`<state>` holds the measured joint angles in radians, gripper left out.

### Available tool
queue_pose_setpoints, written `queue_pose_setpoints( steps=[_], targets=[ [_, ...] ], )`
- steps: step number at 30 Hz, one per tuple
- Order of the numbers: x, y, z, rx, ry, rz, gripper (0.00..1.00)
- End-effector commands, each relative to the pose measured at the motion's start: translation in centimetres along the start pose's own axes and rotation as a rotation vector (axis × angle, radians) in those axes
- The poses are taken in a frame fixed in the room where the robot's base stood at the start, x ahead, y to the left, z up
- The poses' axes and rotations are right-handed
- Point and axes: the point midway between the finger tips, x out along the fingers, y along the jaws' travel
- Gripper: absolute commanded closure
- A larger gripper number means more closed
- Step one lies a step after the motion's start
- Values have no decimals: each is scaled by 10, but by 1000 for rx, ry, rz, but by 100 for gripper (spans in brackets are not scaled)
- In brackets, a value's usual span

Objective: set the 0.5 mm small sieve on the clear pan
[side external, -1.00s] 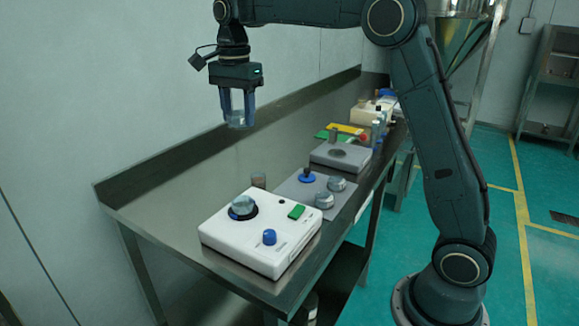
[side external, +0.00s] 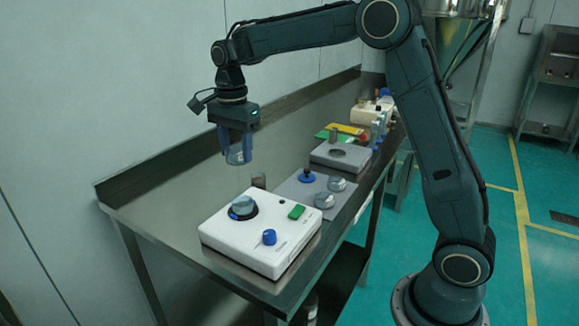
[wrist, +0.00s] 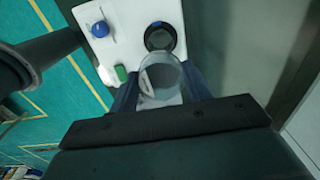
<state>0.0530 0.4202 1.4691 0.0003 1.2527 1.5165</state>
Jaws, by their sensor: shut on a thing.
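My gripper (side external: 236,155) is shut on a clear, round-walled small sieve (side external: 236,156), held in the air above the bench. In the wrist view the sieve (wrist: 160,78) sits between the two fingers with a pale label on its wall; I cannot read the mesh size. The clear pan (side external: 243,204) appears to sit on the dark round seat of the white shaker base (side external: 270,245), below and close to the held sieve in the picture. In the wrist view the dark seat (wrist: 160,37) shows just beyond the sieve, which partly covers the view of it.
The shaker base has a blue knob (side external: 269,237) and a green button (side external: 296,211). A grey mat (side external: 305,190) behind it holds clear round pieces (side external: 335,184) and a blue-knobbed piece (side external: 307,175). A grey scale (side external: 341,154) is farther back.

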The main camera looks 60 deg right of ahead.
Motion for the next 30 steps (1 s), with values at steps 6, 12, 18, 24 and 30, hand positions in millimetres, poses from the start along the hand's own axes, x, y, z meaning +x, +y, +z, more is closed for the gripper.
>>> queue_pose_setpoints(
  steps=[6,12,18,24,30],
  targets=[
    [42,0,0,0,0,4,75],
    [66,0,0,0,0,2,75],
    [71,0,0,0,0,-1,75],
    [78,0,0,0,0,1,75],
    [101,0,0,0,0,3,75]
  ],
)
